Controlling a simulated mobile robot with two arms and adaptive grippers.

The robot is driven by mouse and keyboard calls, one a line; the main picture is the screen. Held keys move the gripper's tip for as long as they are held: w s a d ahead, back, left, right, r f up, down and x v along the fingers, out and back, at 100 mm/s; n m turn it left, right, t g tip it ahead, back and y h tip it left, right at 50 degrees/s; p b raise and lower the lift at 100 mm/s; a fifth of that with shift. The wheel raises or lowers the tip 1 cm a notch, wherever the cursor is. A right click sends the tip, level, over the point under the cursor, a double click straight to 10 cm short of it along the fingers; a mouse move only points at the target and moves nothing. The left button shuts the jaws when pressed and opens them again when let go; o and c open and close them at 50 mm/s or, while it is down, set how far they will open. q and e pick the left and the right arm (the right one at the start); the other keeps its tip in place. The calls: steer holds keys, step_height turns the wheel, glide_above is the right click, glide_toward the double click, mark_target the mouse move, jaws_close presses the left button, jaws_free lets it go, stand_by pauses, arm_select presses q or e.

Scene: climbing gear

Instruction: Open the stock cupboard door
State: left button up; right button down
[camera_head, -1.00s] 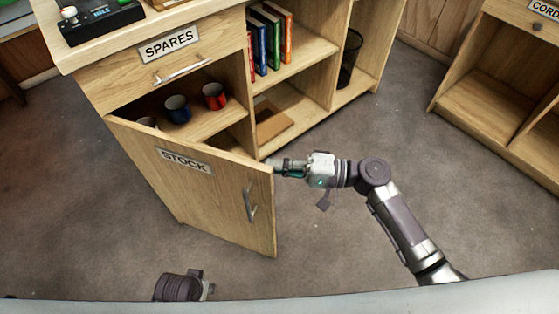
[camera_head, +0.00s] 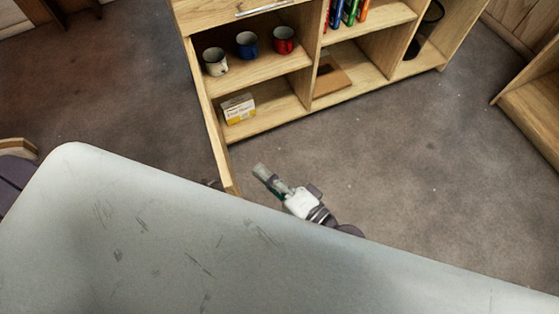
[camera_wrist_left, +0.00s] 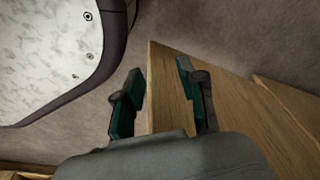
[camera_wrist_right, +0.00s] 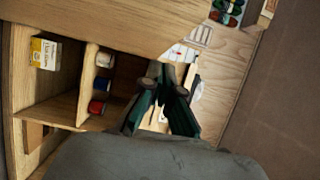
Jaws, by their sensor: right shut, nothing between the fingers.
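The stock cupboard door (camera_head: 217,140) stands wide open at the left side of the cabinet, seen almost edge-on in the head view. Its label and handle are out of sight. My right gripper (camera_head: 259,170) is shut and empty, just right of the door's free end.
Inside the cupboard are a white mug (camera_head: 216,62), a blue mug (camera_head: 246,44), a red mug (camera_head: 284,40) and a yellow-white box (camera_head: 238,108). Books (camera_head: 348,12) stand on the shelf to the right. Floor (camera_head: 400,150) is clear right of my right gripper.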

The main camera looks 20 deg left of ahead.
steer(key=shift+s+a, duration=0.1)
steer(key=shift+s, duration=0.05)
stand_by(0.3)
steer(key=v, duration=0.8)
